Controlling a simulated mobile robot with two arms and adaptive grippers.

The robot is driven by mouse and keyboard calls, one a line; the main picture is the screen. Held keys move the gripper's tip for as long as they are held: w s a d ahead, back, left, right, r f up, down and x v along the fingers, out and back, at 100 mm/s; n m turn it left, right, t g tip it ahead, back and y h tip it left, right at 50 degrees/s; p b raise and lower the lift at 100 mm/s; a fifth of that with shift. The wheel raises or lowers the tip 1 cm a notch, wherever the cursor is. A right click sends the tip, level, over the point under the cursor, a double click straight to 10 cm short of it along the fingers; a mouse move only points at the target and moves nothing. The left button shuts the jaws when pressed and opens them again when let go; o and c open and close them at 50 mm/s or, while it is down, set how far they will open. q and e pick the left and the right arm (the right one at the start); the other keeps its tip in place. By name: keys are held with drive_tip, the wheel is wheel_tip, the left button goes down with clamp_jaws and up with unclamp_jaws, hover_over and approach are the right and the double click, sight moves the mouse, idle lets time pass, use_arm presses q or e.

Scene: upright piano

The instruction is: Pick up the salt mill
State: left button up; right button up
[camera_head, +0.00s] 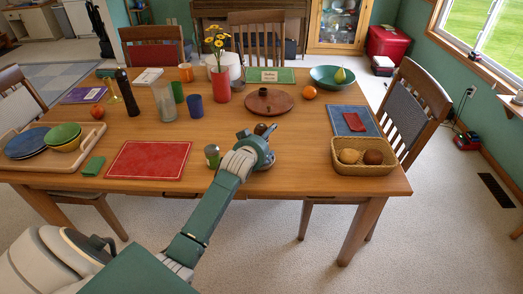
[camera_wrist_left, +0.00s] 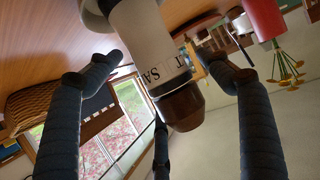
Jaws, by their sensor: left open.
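The salt mill (camera_wrist_left: 155,50) shows in the left wrist view as a white cylinder with dark lettering and a brown cap. It appears upside down there, between the spread fingers of my left gripper (camera_wrist_left: 160,60). The fingers are open, and I see no clear contact with the mill. In the head view my left gripper (camera_head: 262,141) is low over the middle front of the wooden table (camera_head: 300,160). It hides most of the mill in that view. My right gripper is in neither view.
A small green-topped jar (camera_head: 212,156) stands just left of my gripper. A red placemat (camera_head: 149,160) lies further left, and a wicker basket (camera_head: 362,171) stands to the right. A brown round lidded dish (camera_head: 269,102) and a red vase (camera_head: 221,84) with flowers stand behind.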

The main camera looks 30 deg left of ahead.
use_arm(q)
drive_tip(key=shift+r, duration=0.1)
clamp_jaws()
idle(0.4)
